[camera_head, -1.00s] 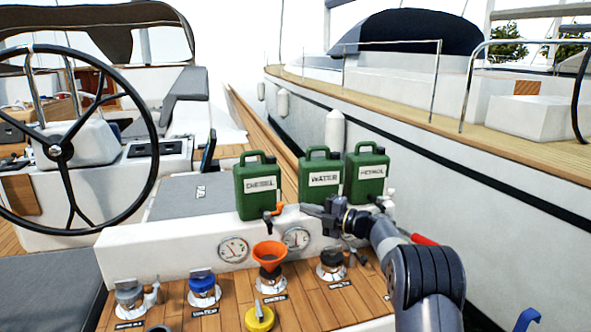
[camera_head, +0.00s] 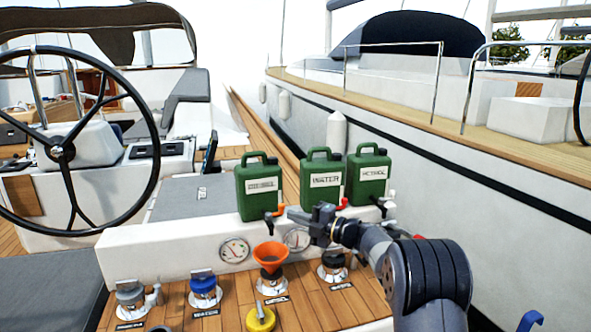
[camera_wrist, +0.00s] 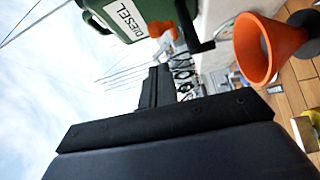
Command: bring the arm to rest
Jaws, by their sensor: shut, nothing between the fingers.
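My gripper (camera_head: 300,216) is shut and empty. It points left above the white console ledge, in front of the green water can (camera_head: 320,195) and partly over the right gauge (camera_head: 292,240). In the wrist view, my gripper's dark fingers (camera_wrist: 155,85) are together with nothing between them. The green diesel can (camera_head: 259,205) stands to the left of it, and it also shows at the top of the wrist view (camera_wrist: 135,15). The orange funnel (camera_head: 270,254) sits upright in the middle deck filler, below and left of my gripper. It also shows in the wrist view (camera_wrist: 258,48).
A petrol can (camera_head: 367,195) stands at the right end of the ledge. Blue (camera_head: 204,285) and black (camera_head: 333,260) filler caps sit on the wooden deck, with a yellow cap (camera_head: 261,319) in front. The steering wheel (camera_head: 62,152) is far left. Another boat's hull lies right.

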